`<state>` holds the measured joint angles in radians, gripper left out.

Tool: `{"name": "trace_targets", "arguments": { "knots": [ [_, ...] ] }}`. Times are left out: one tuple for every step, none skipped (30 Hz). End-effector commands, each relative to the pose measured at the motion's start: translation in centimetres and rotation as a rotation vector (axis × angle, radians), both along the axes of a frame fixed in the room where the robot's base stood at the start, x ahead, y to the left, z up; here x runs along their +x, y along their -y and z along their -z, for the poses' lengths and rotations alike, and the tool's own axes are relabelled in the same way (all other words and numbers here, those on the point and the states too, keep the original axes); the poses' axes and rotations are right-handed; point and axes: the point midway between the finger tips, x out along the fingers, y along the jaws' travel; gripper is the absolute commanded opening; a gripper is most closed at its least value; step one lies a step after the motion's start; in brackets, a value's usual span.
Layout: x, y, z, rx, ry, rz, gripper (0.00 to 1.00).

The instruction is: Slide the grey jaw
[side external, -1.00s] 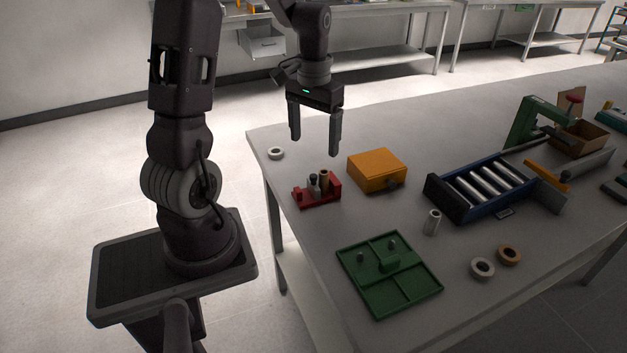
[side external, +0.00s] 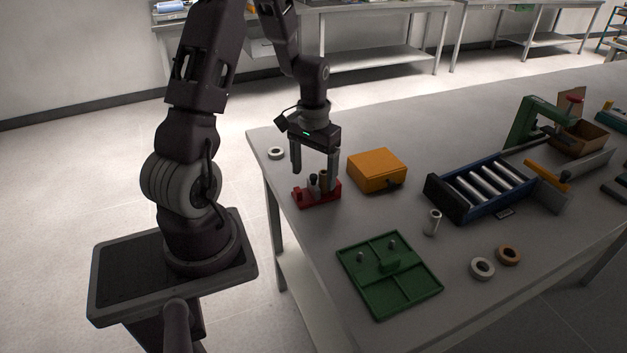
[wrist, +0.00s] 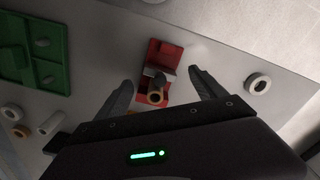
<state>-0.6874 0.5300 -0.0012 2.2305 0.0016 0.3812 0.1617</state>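A small red fixture (side external: 318,201) stands near the table's left edge. My gripper (side external: 315,178) is open and empty, pointing down over the fixture. In the wrist view my gripper (wrist: 161,79) has one finger on each side of it. Whether a finger touches the fixture I cannot tell.
An orange box (side external: 377,168) stands just right of the fixture. A pale ring (side external: 276,153) lies behind it to the left. A green tray (side external: 363,284) lies in front, and a blue roller unit (side external: 466,210) stands farther right. Bare table separates them.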

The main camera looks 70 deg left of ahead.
Motion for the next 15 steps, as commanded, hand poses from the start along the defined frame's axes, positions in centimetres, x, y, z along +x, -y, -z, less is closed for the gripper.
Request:
{"name": "trace_targets", "arguments": {
  "knots": [
    [0.0,0.0,-0.01,0.0,0.0,0.0,0.68],
    [0.0,0.0,-0.02,0.0,0.0,0.0,0.62],
    [0.0,0.0,-0.02,0.0,0.0,0.0,0.54],
    [0.0,0.0,-0.02,0.0,0.0,0.0,0.48],
    [0.0,0.0,-0.03,0.0,0.0,0.0,0.43],
    [0.0,0.0,-0.03,0.0,0.0,0.0,0.35],
    [0.0,0.0,-0.03,0.0,0.0,0.0,0.29],
    [0.0,0.0,-0.03,0.0,0.0,0.0,0.23],
    [0.0,0.0,-0.03,0.0,0.0,0.0,0.15],
    [0.0,0.0,-0.03,0.0,0.0,0.0,0.09],
    [0.0,0.0,-0.03,0.0,0.0,0.0,0.03],
    [0.0,0.0,-0.03,0.0,0.0,0.0,0.0],
    [0.0,0.0,-0.03,0.0,0.0,0.0,0.0],
    [0.01,0.01,-0.03,0.0,0.0,0.0,0.0],
    [-0.01,0.0,-0.03,0.0,0.0,0.0,0.0]
  ]
}}
